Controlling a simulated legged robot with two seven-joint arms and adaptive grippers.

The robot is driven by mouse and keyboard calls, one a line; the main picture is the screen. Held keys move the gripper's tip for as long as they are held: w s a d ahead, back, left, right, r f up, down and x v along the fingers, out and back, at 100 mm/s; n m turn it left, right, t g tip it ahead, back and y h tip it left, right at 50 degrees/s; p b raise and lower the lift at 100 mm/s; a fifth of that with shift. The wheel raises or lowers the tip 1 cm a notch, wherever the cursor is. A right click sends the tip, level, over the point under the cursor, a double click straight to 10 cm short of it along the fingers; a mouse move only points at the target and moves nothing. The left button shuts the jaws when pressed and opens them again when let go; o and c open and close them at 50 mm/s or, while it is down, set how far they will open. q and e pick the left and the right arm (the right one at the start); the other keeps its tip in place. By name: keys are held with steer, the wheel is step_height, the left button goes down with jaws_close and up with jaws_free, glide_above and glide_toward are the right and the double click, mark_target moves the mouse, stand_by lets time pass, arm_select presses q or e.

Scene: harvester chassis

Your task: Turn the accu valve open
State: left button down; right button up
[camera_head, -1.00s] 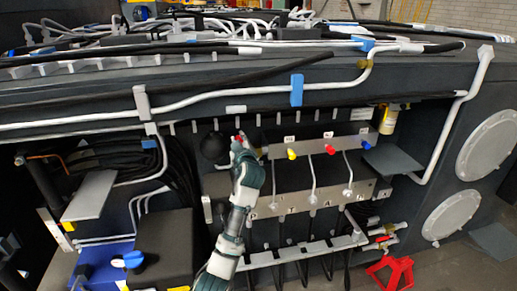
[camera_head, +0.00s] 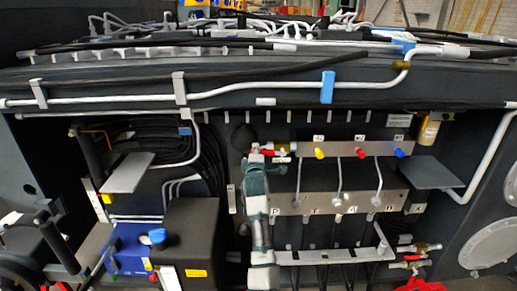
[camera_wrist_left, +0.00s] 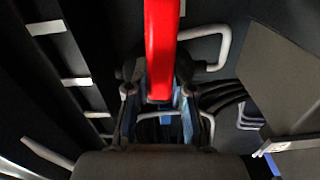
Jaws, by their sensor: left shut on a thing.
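The red valve handle (camera_head: 266,152) is at the left end of the grey valve panel (camera_head: 335,146) in the head view. My left gripper (camera_head: 254,160) is at this handle, its arm rising from below. In the left wrist view the red handle (camera_wrist_left: 161,45) runs down from the top edge into the space between the two fingers of my left gripper (camera_wrist_left: 157,93). The fingers are shut on it. The valve body and the far end of the handle are partly hidden. My right gripper is in neither view.
Yellow (camera_head: 320,153), red (camera_head: 360,153) and blue (camera_head: 400,153) knobs line the panel to the right. A grey plate (camera_head: 437,173) juts out right of them. A black box (camera_head: 190,235) stands left of my arm, with hoses behind.

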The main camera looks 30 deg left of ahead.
arm_select(q)
steer(key=shift+f+n, duration=0.6)
steer(key=shift+f, duration=0.45)
steer(key=c, duration=1.1)
jaws_free()
steer(key=shift+o, duration=0.6)
steer(key=shift+s, duration=0.1)
steer(key=shift+r, duration=0.25)
steer(key=shift+s, duration=0.1)
steer(key=v, duration=1.1)
steer(key=shift+s+d, duration=0.25)
steer(key=shift+d, duration=0.1)
steer(key=shift+a, duration=0.15)
